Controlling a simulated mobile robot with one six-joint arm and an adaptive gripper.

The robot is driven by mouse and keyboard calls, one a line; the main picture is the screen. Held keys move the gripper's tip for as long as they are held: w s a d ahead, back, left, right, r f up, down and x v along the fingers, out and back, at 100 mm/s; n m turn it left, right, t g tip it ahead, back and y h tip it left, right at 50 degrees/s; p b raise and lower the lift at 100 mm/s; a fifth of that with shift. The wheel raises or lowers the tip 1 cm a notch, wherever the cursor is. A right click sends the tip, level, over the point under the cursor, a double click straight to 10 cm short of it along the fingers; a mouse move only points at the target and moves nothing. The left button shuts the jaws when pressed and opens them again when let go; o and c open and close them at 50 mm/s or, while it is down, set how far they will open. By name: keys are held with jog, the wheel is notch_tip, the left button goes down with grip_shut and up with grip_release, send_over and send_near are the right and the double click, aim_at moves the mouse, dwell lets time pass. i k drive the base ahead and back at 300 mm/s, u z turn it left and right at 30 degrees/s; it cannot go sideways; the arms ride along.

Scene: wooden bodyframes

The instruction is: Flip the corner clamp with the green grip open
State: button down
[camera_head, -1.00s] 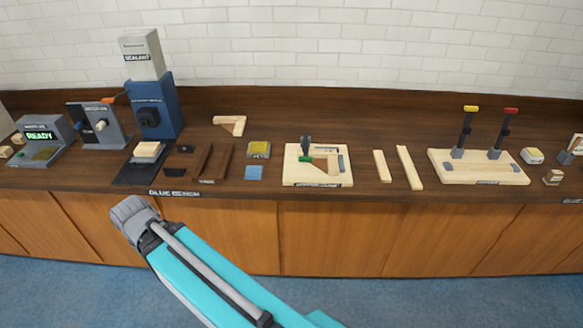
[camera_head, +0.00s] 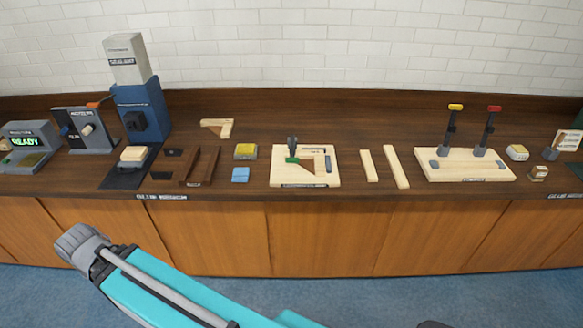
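The corner clamp with the green grip (camera_head: 291,160) sits on a pale wooden board (camera_head: 285,182) in the middle of the bench. Its green grip lies low at the board's left part, beside a dark upright bracket. A wooden corner piece (camera_head: 317,163) lies on the same board, right of the grip. My arm reaches in from the bottom of the head view, well in front of the bench and left of the clamp. The grey end of my arm (camera_head: 82,246) shows at lower left, but no fingers can be made out.
The bench top (camera_head: 345,185) holds two loose wood strips (camera_head: 396,167) right of the clamp board. Farther right, a board (camera_head: 455,174) carries upright yellow- and red-tipped levers. A blue sealant machine (camera_head: 140,110) and a READY device (camera_head: 28,145) stand left. Blue floor lies before the cabinets.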

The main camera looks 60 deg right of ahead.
aim_at(292, 159)
jog(key=z, duration=0.1)
jog(key=k, duration=1)
jog(key=z, duration=1.45)
jog(key=i, duration=0.5)
